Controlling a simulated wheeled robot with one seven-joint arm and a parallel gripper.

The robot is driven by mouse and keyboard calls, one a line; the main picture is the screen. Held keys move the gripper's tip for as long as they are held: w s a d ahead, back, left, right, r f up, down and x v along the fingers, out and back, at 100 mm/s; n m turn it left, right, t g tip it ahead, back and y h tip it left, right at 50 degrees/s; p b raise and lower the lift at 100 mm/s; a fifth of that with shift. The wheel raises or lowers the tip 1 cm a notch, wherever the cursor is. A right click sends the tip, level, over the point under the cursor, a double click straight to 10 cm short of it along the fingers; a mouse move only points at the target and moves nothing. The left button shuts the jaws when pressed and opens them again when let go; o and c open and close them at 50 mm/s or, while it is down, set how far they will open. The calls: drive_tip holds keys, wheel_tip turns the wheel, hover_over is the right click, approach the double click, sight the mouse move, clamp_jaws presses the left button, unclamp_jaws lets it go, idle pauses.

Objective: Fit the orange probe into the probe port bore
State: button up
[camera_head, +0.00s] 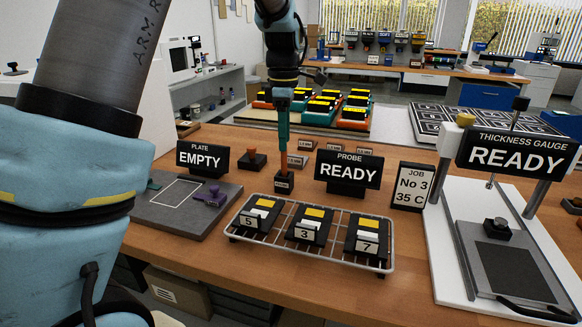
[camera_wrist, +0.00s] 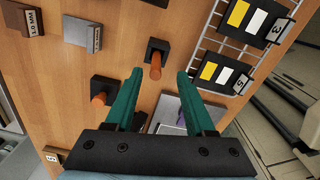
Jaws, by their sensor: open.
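My gripper (camera_head: 283,140) points down above the table, with its green fingers just over an upright orange probe (camera_head: 284,162). The probe stands in a small dark block (camera_head: 284,183) with a pale label, too small to read. In the wrist view the fingers (camera_wrist: 159,74) are apart, with the orange probe (camera_wrist: 155,68) between their tips in the picture and its dark block (camera_wrist: 160,48) beyond. I see no clear contact. A second dark block (camera_head: 250,161) with a shorter orange peg (camera_wrist: 99,99) stands to the left. The bore inside the block is hidden.
A wire rack (camera_head: 300,253) with several numbered blocks stands in front. The PROBE READY sign (camera_head: 348,170) is to the right, the PLATE EMPTY sign (camera_head: 202,158) and grey plate (camera_head: 165,222) to the left. The thickness gauge (camera_head: 500,250) stands far right.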

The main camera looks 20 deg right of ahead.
sight(284, 162)
drive_tip(key=shift+w+f+p, duration=0.15)
drive_tip(key=shift+f+p, duration=0.3)
drive_tip(key=shift+f, duration=1.45)
drive_tip(key=shift+w+f+p, duration=0.15)
drive_tip(key=shift+f+p, duration=0.3)
drive_tip(key=shift+f, duration=1.4)
clamp_jaws()
